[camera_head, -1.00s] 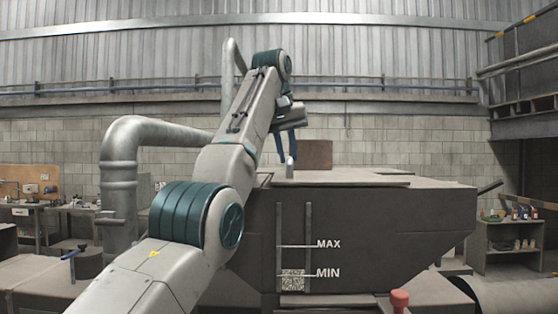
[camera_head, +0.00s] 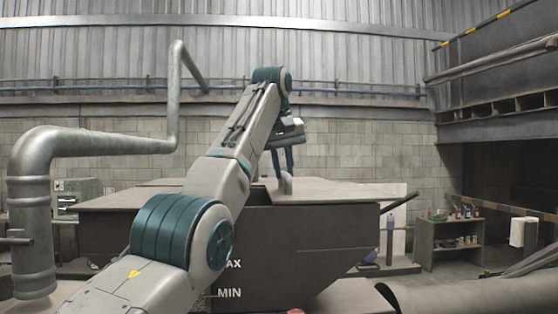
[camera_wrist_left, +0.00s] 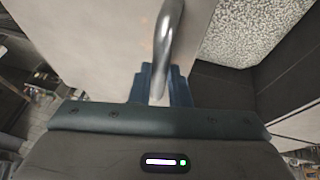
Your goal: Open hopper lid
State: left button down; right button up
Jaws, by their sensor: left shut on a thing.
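The dark hopper (camera_head: 310,240) stands in the middle of the head view, with level marks on its front partly hidden by my arm. Its flat grey lid (camera_head: 345,192) lies at the top right. A curved metal handle (camera_head: 287,184) stands up from the lid; the handle (camera_wrist_left: 166,40) and lid (camera_wrist_left: 105,35) also show in the left wrist view. My left gripper (camera_head: 281,168) points down and is shut on the handle. Speckled grains (camera_wrist_left: 255,32) show inside the hopper beside the lid edge in the wrist view. My right gripper is out of view.
A large bent pipe (camera_head: 32,190) stands at the left. A dark rod (camera_head: 402,200) sticks out at the hopper's right. A shelf with bottles (camera_head: 445,240) stands further right. A thick grey pipe (camera_head: 460,296) lies at the lower right.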

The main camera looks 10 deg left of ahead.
pick_arm(q)
jog(key=shift+s+a+r, duration=0.1)
jog(key=shift+a, duration=0.15)
jog(key=shift+d, duration=0.45)
jog(key=c, duration=1.4)
grip_release()
jog(key=shift+w+d, duration=0.2)
jog(key=shift+o, duration=0.2)
jog(key=shift+a, duration=0.3)
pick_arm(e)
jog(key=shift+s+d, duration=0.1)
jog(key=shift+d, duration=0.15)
